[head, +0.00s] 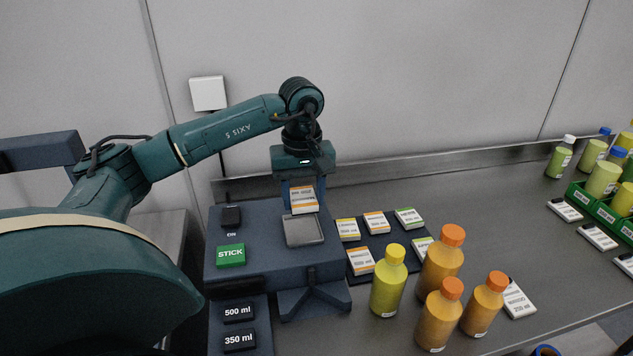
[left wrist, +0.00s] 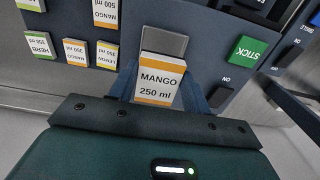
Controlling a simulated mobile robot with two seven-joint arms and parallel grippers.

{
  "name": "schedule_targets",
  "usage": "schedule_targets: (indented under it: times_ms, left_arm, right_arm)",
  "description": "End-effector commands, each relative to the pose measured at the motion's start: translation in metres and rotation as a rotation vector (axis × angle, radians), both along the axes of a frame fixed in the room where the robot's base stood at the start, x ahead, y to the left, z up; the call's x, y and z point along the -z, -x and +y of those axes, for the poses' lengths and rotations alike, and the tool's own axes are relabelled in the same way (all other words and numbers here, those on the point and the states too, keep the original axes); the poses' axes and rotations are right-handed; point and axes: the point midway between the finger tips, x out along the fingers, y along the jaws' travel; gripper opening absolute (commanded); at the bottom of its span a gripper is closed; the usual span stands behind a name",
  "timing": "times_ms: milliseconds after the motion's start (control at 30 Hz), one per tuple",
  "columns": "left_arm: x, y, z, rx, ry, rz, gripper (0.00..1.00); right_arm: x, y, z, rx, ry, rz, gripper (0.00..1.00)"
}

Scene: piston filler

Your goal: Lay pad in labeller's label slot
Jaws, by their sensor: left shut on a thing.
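The pad, a white label block with orange bands, is in my left gripper (head: 302,186). It shows in the head view (head: 304,200), and in the left wrist view (left wrist: 161,80) it reads MANGO 250 ml. My left gripper is shut on it, with blue fingers on either side in the left wrist view. The labeller (head: 262,262) is a dark blue block. Its label slot (head: 304,231) is a grey, empty-looking recess, just in front of the pad in the head view. The pad partly covers the slot in the left wrist view (left wrist: 164,42). My right gripper is out of view.
The labeller has a green STICK button (head: 230,255) and a black button (head: 231,216). A dark tray (head: 381,244) of several label pads lies to the right. Yellow (head: 388,283) and orange bottles (head: 441,262) stand near it. A wall bounds the back.

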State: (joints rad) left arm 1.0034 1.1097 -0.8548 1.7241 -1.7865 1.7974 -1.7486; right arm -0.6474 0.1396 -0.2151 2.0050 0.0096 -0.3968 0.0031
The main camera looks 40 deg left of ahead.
Motion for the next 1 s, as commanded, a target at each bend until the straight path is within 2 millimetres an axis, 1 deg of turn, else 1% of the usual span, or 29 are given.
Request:
schedule_targets:
  times_ms: [167, 400, 600, 700, 1000]
  left_arm:
    - [0.006, 0.000, 0.002, -0.008, 0.001, 0.001, 0.26]
    - [0.026, 0.000, 0.001, -0.005, 0.001, 0.001, 0.26]
    - [0.042, 0.000, 0.001, -0.005, 0.001, 0.001, 0.26]
    - [0.047, 0.000, 0.001, -0.004, 0.001, 0.001, 0.26]
    - [0.047, 0.000, 0.001, -0.004, 0.001, 0.000, 0.26]
  right_arm:
    - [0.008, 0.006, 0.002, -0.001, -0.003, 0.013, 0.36]
    - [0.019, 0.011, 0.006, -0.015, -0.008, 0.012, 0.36]
    - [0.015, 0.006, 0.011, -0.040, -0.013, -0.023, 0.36]
    - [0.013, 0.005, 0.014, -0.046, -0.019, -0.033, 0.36]
    - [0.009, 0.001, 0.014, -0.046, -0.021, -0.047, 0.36]
